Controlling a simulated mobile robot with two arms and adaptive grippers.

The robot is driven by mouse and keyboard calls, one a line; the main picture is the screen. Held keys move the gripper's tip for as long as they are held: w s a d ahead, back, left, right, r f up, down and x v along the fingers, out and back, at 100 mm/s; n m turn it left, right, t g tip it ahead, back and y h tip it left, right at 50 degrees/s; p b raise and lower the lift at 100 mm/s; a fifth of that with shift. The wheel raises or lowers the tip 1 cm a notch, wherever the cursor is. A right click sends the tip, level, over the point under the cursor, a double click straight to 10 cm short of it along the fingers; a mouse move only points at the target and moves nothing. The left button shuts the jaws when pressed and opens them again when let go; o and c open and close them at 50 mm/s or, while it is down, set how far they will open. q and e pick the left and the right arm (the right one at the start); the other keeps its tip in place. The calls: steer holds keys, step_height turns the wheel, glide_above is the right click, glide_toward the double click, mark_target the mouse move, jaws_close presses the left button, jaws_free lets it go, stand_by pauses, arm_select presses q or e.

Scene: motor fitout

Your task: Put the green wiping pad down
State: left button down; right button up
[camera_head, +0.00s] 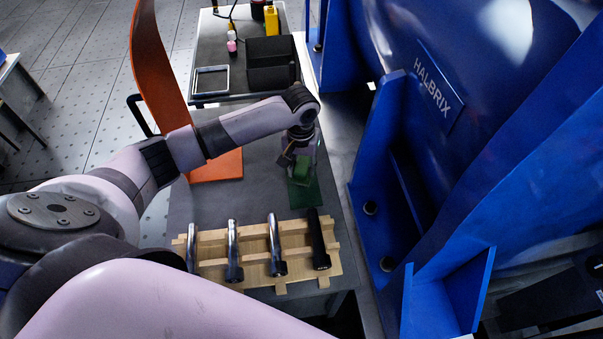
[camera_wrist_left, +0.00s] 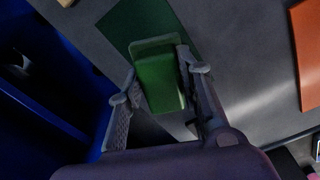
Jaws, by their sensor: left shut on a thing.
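The green wiping pad (camera_wrist_left: 160,82) is a bright green block between the two fingers of my left gripper (camera_wrist_left: 158,92) in the left wrist view. In the head view my left gripper (camera_head: 298,158) points down over the grey table, with the green pad (camera_head: 303,168) at its tips. A flat dark green mat (camera_head: 304,195) lies on the table under the pad, and it also shows in the left wrist view (camera_wrist_left: 133,27). I cannot tell whether the pad touches the mat. My right gripper is not in view.
A wooden rack (camera_head: 207,246) with several metal bars stands at the table's near end. An orange curved panel (camera_head: 152,65) stands at left. The blue HALBRIX machine (camera_head: 450,120) borders the table at right. A black bin (camera_head: 270,75) sits on a farther table.

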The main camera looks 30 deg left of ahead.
mark_target(301, 174)
arm_select(q)
step_height(301, 174, down, 3)
steer(key=shift+f, duration=0.15)
steer(key=c, duration=1.3)
jaws_free()
steer(key=shift+f, duration=0.1)
steer(key=shift+o, duration=0.9)
